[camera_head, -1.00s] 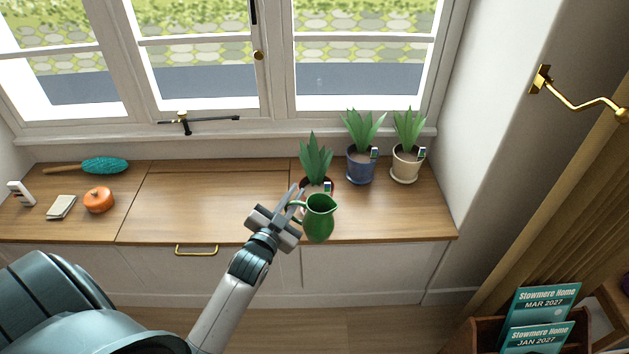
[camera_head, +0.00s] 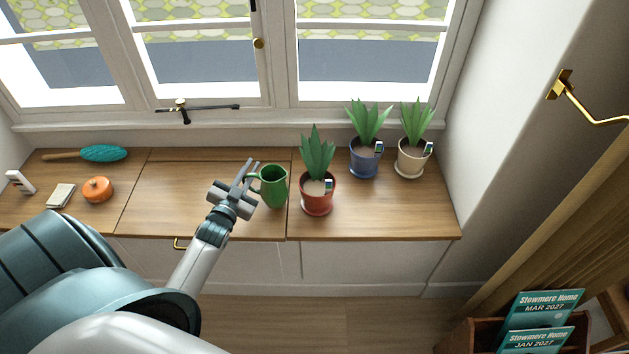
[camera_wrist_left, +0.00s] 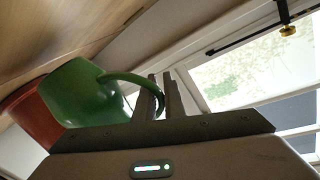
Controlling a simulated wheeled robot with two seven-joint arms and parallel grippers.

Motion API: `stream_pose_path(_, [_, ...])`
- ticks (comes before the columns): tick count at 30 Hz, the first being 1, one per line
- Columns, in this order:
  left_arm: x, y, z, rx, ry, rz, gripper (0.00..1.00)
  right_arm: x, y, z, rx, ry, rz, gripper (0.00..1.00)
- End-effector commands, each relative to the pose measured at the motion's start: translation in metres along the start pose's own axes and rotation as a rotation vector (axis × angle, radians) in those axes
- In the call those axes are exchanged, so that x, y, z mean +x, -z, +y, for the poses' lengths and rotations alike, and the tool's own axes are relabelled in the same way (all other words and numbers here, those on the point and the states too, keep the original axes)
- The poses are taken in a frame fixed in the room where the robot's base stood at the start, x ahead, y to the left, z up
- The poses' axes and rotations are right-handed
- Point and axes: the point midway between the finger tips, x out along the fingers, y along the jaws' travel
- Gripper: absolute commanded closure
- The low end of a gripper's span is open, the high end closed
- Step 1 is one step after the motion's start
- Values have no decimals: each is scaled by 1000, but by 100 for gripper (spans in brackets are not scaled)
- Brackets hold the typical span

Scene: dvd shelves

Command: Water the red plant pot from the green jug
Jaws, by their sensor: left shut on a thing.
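The green jug (camera_head: 274,188) is upright at the left of the red plant pot (camera_head: 318,196), its spout toward the pot. I cannot tell whether its base touches the wooden top. My left gripper (camera_head: 250,176) is shut on the jug's handle, at the jug's left side. The red pot holds a spiky green plant (camera_head: 317,152) and has a small tag on its rim. In the left wrist view the jug (camera_wrist_left: 85,95) hides part of the red pot (camera_wrist_left: 32,118), and the fingers (camera_wrist_left: 160,95) are at the handle loop. My right gripper is not in view.
A blue pot (camera_head: 364,162) and a cream pot (camera_head: 411,160) with plants stand behind and right of the red pot. An orange pumpkin-like object (camera_head: 97,189), a teal duster (camera_head: 104,153) and a notepad (camera_head: 60,195) lie at the left. The wooden top between is clear.

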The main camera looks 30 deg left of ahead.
Motion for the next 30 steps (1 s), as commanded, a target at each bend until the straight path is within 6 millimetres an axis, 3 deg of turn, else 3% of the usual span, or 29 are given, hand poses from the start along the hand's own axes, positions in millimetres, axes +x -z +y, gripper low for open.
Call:
stream_pose_path(14, [0, 2, -1, 15, 2, 1, 100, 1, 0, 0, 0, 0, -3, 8])
stream_pose_path(26, [2, 16, 8, 190, -10, -25, 100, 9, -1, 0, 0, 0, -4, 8])
stream_pose_path(30, [4, 33, 10, 282, -17, -38, 100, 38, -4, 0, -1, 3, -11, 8])
